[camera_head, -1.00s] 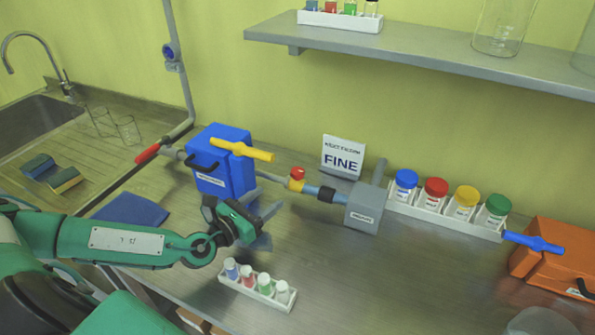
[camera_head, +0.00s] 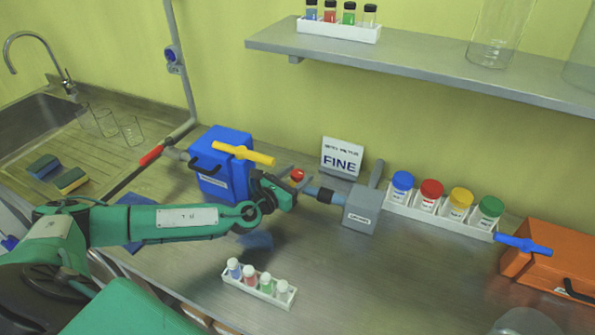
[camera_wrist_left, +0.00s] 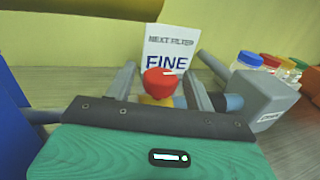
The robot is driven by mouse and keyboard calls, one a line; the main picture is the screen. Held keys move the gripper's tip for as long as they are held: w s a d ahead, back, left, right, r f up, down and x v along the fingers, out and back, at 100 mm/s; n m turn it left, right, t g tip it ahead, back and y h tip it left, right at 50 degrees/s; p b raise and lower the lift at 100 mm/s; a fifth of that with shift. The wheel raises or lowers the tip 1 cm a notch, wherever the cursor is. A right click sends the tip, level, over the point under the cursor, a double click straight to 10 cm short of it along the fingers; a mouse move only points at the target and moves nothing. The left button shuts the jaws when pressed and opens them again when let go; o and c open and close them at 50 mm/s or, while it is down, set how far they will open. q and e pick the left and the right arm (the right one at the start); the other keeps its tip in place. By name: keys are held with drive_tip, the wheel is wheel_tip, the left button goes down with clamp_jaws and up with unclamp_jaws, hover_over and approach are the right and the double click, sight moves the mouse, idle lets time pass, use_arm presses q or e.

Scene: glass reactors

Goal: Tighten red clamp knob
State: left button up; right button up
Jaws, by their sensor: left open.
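The red clamp knob (camera_head: 297,174) sits on the pipe between the blue box (camera_head: 222,165) and the grey box (camera_head: 361,210). In the left wrist view the red knob (camera_wrist_left: 160,81) stands on a yellow clamp body (camera_wrist_left: 158,101), between the two fingers of my left gripper (camera_wrist_left: 160,84). The fingers are apart, one on each side, and I see a gap between each finger and the knob. In the head view my left gripper (camera_head: 297,182) is at the knob and hides the clamp body. My right gripper is not in view.
A yellow handle (camera_head: 243,153) tops the blue box. A sign reading FINE (camera_head: 342,158) stands behind the pipe. A rack of coloured-lid jars (camera_head: 440,221) is right of the grey box. A small vial rack (camera_head: 260,291) stands in front. The counter's middle is clear.

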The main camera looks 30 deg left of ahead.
use_arm(q)
drive_tip(key=shift+w+d, duration=0.1)
drive_tip(key=shift+w, duration=0.3)
drive_tip(key=shift+c, duration=0.2)
drive_tip(key=c, duration=0.9)
drive_tip(key=shift+f+b, duration=0.15)
drive_tip(key=shift+b, duration=0.25)
drive_tip(key=m+h+b, duration=0.1)
drive_tip(key=b, duration=0.2)
drive_tip(key=shift+m+g+h+b, duration=0.3)
drive_tip(key=shift+h+b, duration=0.25)
drive_tip(key=shift+h, duration=0.15)
drive_tip(key=shift+r, duration=0.2)
